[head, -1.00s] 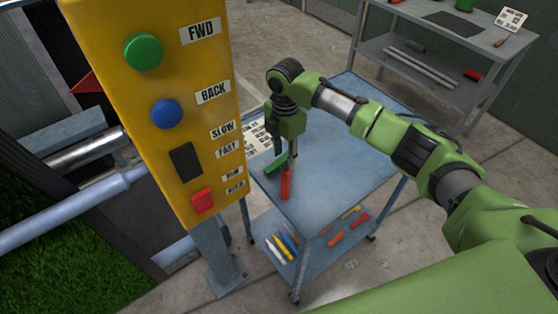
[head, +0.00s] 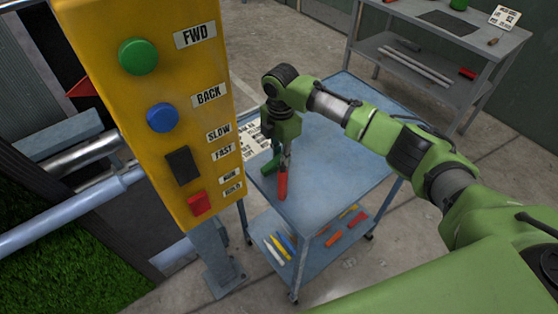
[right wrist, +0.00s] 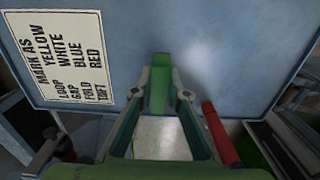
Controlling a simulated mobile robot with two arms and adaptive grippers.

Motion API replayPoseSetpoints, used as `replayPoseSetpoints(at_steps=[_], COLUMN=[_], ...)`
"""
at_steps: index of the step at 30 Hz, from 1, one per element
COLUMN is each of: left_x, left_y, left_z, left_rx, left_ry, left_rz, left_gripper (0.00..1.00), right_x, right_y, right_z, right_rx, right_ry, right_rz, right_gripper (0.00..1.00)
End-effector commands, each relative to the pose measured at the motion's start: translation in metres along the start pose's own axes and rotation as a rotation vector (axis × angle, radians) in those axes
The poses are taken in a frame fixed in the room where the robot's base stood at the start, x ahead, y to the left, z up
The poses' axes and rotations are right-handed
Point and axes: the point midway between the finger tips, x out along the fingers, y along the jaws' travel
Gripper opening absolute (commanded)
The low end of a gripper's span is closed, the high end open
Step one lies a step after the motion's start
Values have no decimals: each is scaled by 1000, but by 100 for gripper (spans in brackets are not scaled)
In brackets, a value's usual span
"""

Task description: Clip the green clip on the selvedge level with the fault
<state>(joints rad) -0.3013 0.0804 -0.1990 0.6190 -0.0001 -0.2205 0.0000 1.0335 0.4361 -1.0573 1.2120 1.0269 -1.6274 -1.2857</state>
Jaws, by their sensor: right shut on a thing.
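My right gripper (head: 280,150) is shut on the green clip (head: 271,164), over the top of the blue-grey trolley. In the right wrist view the green clip (right wrist: 159,98) sits between the two fingertips (right wrist: 160,78). A red clip (head: 282,183) is beside it on the trolley top and also shows in the right wrist view (right wrist: 220,134). Green turf (head: 55,262) shows at the lower left in the head view, beyond the control post. I cannot make out a fault or the marked spot on the selvedge. My left gripper is not in view.
A yellow control post (head: 150,100) with buttons stands between the turf and the trolley (head: 335,185). A printed marking card (right wrist: 72,62) lies on the trolley top. Coloured markers (head: 283,243) lie on its lower shelf. A grey bench (head: 440,35) stands at the back right.

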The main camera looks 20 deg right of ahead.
Motion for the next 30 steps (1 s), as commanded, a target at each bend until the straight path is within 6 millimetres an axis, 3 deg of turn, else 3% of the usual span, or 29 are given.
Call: replayPoseSetpoints(at_steps=[13, 30], left_x=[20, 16], left_y=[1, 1], left_z=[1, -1], left_rx=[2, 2], left_ry=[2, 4], left_rz=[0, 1], left_gripper=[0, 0], right_x=[-80, -99], right_y=[1, 0], right_z=[0, 0], right_rx=[-1, 0], right_ry=[0, 1], right_rz=[3, 2], right_gripper=[1, 1])
